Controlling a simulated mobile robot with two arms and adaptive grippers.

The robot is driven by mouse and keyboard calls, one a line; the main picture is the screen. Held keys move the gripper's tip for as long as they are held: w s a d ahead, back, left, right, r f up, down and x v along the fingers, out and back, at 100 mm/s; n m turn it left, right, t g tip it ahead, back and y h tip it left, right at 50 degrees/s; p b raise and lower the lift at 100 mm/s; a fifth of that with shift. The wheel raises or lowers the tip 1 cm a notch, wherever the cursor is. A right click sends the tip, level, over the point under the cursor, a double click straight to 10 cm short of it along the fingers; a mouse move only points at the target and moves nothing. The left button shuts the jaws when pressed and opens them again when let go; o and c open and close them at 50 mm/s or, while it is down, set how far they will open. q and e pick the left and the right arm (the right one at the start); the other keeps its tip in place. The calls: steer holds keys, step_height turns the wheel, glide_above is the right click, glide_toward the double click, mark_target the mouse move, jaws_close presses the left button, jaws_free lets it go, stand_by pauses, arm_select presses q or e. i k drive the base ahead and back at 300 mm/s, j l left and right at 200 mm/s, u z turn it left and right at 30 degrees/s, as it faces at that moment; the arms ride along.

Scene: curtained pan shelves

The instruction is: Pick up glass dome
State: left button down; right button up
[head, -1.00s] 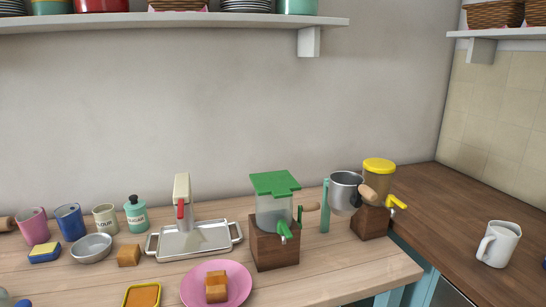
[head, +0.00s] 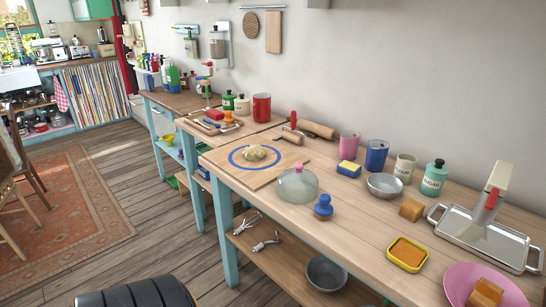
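A blue knobbed object (head: 323,207) stands close to the dome's right. Behind are a rolling pin (head: 317,130), a sponge (head: 348,168) and a metal bowl (head: 384,185). A yellow-rimmed dish (head: 407,254) lies further right. Open floor (head: 165,200) is at left.

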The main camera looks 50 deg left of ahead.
mark_target(298, 185)
steer(key=u, duration=1.55)
